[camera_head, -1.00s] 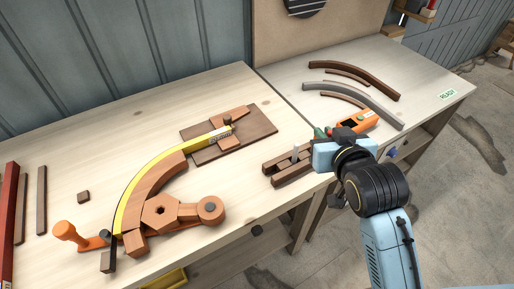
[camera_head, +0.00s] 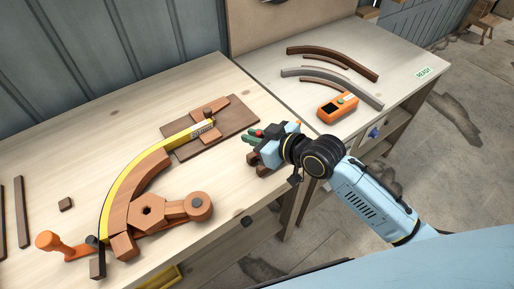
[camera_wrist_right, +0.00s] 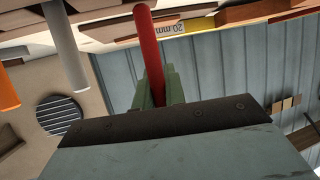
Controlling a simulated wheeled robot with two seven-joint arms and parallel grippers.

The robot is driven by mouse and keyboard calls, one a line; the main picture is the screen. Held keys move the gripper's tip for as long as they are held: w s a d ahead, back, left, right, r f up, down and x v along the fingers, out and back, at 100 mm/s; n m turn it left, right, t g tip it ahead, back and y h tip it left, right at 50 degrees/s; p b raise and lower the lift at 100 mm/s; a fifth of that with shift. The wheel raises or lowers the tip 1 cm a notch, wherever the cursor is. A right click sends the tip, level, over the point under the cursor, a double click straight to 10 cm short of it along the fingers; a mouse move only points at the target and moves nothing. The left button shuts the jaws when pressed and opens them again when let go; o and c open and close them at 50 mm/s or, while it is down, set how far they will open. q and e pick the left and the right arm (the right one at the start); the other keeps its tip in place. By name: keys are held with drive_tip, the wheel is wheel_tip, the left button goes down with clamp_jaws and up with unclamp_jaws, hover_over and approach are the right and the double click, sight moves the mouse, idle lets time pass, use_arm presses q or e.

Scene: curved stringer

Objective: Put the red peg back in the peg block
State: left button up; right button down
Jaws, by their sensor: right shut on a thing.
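My right gripper (camera_head: 258,140) is over the peg block (camera_head: 260,172) near the bench's front edge and hides most of it. The red peg's end (camera_head: 258,132) shows only as a small spot in the head view. A grey peg (camera_wrist_right: 64,45) and an orange peg-like rod (camera_wrist_right: 8,92) stand to the left in the wrist view. Whether the red peg touches the block is hidden. My left gripper is out of view.
A curved wooden form with a yellow strip (camera_head: 125,180) fills the left of the bench. A brown board (camera_head: 245,120) lies behind the gripper. An orange device (camera_head: 338,106) and curved strips (camera_head: 335,85) lie on the right-hand bench.

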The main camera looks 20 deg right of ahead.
drive_tip(key=shift+f+b, duration=0.35)
drive_tip(key=shift+f, duration=1.7)
drive_tip(key=c, duration=1.5)
unclamp_jaws()
drive_tip(key=shift+f, duration=0.15)
drive_tip(key=shift+o, duration=0.2)
drive_tip(key=shift+r, duration=0.3)
drive_tip(key=p+v, duration=0.1)
drive_tip(key=v, duration=1.1)
